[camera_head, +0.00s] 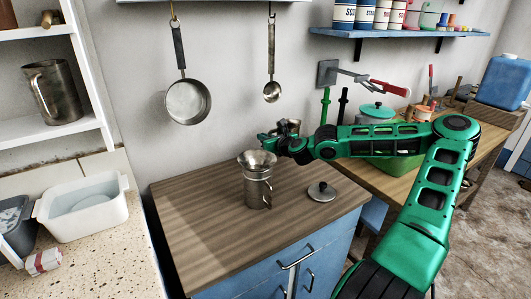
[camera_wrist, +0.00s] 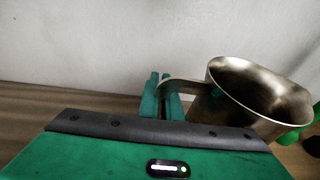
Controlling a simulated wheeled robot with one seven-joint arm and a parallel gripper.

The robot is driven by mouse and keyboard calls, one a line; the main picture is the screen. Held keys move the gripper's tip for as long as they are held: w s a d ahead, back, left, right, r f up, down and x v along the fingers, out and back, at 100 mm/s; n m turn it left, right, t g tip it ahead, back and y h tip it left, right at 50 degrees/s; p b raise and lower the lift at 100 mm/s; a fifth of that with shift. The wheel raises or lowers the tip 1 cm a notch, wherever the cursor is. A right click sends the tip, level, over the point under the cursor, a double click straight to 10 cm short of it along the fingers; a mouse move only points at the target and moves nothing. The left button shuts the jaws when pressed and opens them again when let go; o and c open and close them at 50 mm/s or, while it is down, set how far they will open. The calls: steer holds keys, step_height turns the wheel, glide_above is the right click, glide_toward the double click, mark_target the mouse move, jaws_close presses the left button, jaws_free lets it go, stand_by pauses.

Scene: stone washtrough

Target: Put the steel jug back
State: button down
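A steel jug (camera_wrist: 262,92) with a wide open mouth fills the right of the wrist view, its handle reaching left between the green fingers of my gripper (camera_wrist: 161,98). The fingers look closed on the handle. In the head view my gripper (camera_head: 267,139) is above the back of the wooden counter, and the held jug (camera_head: 290,126) is mostly hidden behind my wrist. I cannot tell whether its base touches anything.
A metal vessel with a flared funnel-like top (camera_head: 257,162) stands on the counter (camera_head: 205,200) just in front of my gripper. A lid (camera_head: 321,191) lies to its right. Another metal jug (camera_head: 54,91) stands on the left shelf. A pan (camera_head: 187,101) and ladle (camera_head: 271,91) hang behind.

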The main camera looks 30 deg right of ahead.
steer(key=shift+a+f, duration=0.15)
steer(key=shift+f, duration=2.55)
steer(key=c, duration=2)
jaws_free()
steer(key=shift+f, duration=0.1)
steer(key=v, duration=1.1)
steer(key=shift+s, duration=0.5)
